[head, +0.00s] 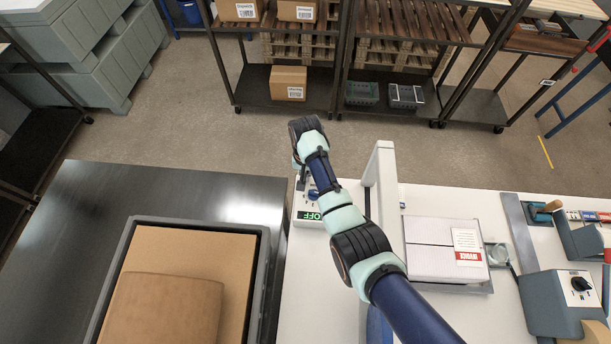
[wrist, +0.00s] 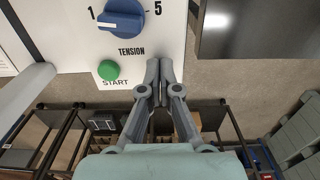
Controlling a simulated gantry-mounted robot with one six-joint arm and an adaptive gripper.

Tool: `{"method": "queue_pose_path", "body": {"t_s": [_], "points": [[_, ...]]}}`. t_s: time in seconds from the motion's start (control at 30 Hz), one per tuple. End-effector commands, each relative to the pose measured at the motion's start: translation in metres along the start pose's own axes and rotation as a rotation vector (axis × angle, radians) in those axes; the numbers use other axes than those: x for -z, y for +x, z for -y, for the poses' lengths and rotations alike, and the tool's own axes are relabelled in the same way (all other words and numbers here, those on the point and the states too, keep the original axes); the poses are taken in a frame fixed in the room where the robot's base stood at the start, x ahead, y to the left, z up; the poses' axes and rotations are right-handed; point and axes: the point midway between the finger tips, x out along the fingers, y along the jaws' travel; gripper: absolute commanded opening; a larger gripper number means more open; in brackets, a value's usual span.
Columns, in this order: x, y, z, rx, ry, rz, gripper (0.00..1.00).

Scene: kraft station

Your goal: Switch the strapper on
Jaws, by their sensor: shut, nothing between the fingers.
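The strapper (head: 384,160) is a white machine with an arch, to the right of the dark table. Its control panel shows in the wrist view, with a blue TENSION knob (wrist: 121,20) marked 1 to 5 and a green START button (wrist: 109,70). In the head view a small dark sign (head: 309,215) reads OFF in green, upside down. My gripper (wrist: 159,63) is shut and empty, its fingertips at the panel's edge, to the right of the START button in the wrist view. In the head view my wrist hides most of the gripper and part of the panel.
A white carton (head: 432,238) with an invoice label lies right of the arch. A grey box with a black knob (head: 580,284) stands farther right. A grey crate (head: 263,250) holding brown cartons is on the dark table (head: 90,215). Shelves (head: 340,70) stand behind, across open floor.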

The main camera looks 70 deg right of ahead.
Motion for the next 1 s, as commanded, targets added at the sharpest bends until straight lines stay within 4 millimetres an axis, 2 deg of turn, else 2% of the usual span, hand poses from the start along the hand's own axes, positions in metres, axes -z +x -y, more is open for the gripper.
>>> {"method": "queue_pose_path", "body": {"t_s": [0.47, 1.0], "points": [[0.0, 0.005, 0.0, 0.0, 0.0, 0.0, 0.0], [0.0, -0.045, 0.0, 0.0, 0.0, 0.0, 0.0]]}}
